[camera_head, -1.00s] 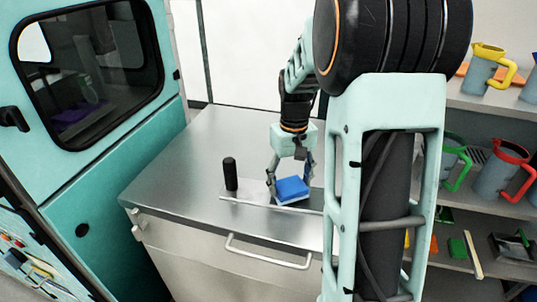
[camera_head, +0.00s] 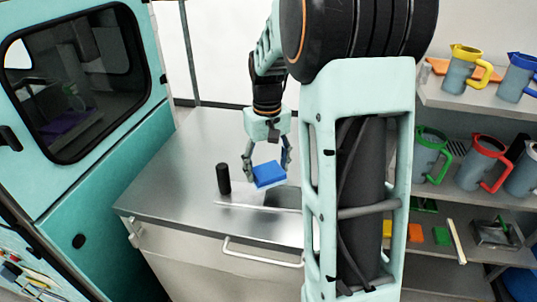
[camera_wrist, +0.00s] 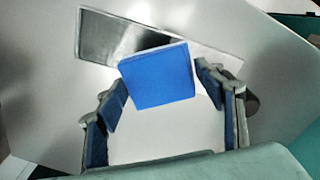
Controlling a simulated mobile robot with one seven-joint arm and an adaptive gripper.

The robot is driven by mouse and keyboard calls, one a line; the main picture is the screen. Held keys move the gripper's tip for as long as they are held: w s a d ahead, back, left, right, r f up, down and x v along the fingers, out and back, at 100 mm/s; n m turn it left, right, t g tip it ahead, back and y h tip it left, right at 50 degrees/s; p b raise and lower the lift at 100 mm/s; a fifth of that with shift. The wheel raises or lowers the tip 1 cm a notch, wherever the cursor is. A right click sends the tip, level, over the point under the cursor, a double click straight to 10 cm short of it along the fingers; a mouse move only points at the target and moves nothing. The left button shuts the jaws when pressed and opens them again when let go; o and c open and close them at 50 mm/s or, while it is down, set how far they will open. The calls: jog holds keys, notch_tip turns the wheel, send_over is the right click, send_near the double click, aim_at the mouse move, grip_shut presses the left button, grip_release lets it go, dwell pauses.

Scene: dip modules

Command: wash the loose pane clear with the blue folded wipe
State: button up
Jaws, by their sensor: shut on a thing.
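The blue folded wipe (camera_head: 268,174) is held between the two fingers of my gripper (camera_head: 268,165), over the steel counter. In the wrist view the wipe (camera_wrist: 157,78) sits slightly tilted between the fingertips and overlaps the near edge of the loose pane. The pane (camera_wrist: 108,36) lies flat; its left part looks dark and shiny, and its right part is partly covered by the wipe and whitish. In the head view the pane (camera_head: 286,197) is partly behind my arm. Whether the wipe touches the pane, I cannot tell.
A black upright cylinder (camera_head: 223,178) stands on the steel counter (camera_head: 175,180), left of the wipe. A teal cabinet with a window (camera_head: 90,75) is at the left. Shelves with coloured-handled jugs (camera_head: 482,160) are at the right. The counter's left part is clear.

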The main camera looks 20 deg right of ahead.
jog(key=shift+r+p, duration=0.7)
jog(key=shift+r, duration=0.6)
